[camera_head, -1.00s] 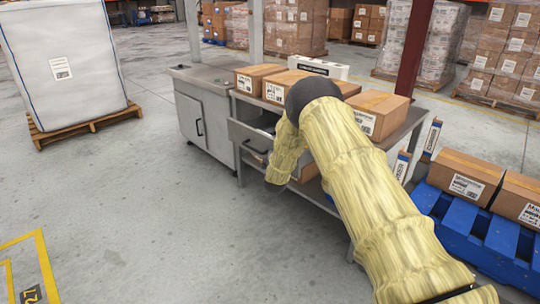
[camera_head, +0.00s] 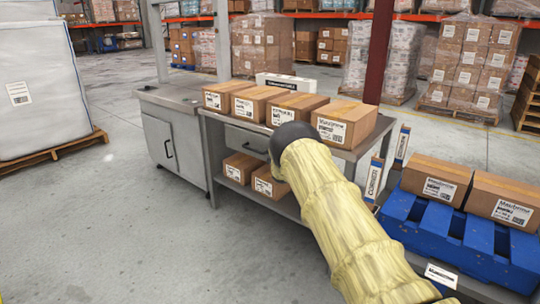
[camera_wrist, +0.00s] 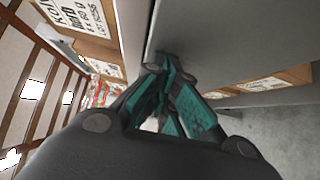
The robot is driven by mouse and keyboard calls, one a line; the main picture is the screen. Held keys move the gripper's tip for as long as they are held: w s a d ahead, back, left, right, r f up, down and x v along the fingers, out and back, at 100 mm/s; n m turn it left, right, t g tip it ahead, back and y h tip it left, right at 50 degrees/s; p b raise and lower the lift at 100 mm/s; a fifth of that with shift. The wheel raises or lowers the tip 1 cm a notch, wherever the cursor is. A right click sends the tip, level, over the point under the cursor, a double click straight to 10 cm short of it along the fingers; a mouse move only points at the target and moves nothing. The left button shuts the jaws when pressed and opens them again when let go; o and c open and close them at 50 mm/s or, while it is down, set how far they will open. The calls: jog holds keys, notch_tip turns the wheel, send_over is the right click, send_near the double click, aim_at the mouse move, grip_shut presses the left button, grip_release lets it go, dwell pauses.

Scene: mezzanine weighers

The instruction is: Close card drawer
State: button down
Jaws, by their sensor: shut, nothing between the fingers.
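The card drawer (camera_head: 240,137) is a grey front with a dark pull, set under the top of the grey table (camera_head: 212,118). Its visible left part looks flush with the table frame; my arm covers the right part. In the head view my gripper is hidden behind my own arm. In the wrist view my gripper (camera_wrist: 185,105) has its teal fingers together with nothing held. The fingertips are close to a grey panel (camera_wrist: 225,35); I cannot tell whether they touch it.
Several cartons (camera_head: 290,106) stand on the tabletop, and two cartons (camera_head: 240,167) sit on the lower shelf. A grey cabinet (camera_head: 180,145) adjoins the table at left. A blue pallet (camera_head: 460,240) with cartons is at right. The floor in front is clear.

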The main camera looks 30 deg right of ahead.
jog(key=shift+d+r, duration=0.15)
jog(key=shift+d, duration=0.15)
jog(key=shift+d, duration=0.2)
jog(key=shift+a+r, duration=0.1)
